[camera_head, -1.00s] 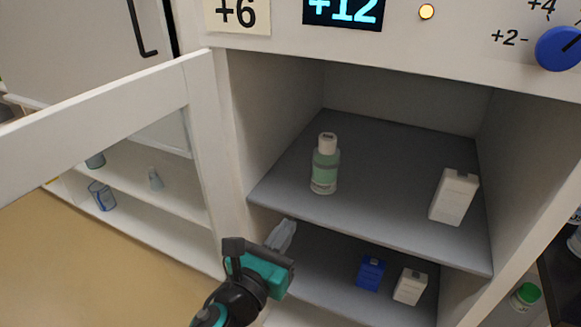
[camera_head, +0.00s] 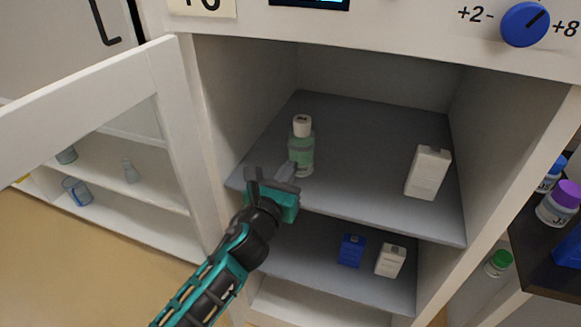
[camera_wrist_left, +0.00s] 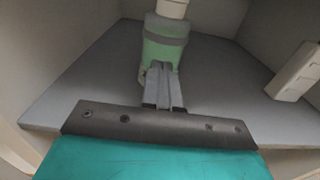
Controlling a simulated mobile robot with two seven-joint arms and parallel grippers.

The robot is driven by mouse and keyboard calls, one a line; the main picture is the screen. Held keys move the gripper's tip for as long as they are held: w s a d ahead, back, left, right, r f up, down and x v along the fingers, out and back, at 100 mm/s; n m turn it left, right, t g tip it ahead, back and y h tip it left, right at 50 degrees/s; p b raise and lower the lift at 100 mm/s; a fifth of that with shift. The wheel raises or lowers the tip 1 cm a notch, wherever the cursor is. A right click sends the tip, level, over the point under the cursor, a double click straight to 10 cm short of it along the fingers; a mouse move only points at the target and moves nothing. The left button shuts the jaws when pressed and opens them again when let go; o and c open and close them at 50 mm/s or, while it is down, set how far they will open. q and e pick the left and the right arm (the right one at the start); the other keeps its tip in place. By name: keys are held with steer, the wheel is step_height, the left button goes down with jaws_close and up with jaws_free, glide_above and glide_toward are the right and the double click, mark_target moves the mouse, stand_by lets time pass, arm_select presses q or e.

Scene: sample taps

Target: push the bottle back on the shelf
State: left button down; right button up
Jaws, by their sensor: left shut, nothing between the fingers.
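A green bottle with a white cap (camera_head: 301,148) stands upright on the upper grey shelf (camera_head: 362,150), near its front left. My left gripper (camera_head: 287,172) is shut and empty at the front edge of that shelf, right in front of the bottle. In the left wrist view its fingertips (camera_wrist_left: 161,75) overlap the lower part of the bottle (camera_wrist_left: 166,45). They look at or very close to it; I cannot tell whether they touch. My right gripper is not in view.
A white box-shaped container (camera_head: 428,172) stands on the right of the same shelf. A blue container (camera_head: 351,250) and a white one (camera_head: 390,261) stand on the lower shelf. An open framed door (camera_head: 172,130) is at the left. The shelf behind the bottle is clear.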

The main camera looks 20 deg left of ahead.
arm_select(q)
steer(key=shift+w, duration=0.8)
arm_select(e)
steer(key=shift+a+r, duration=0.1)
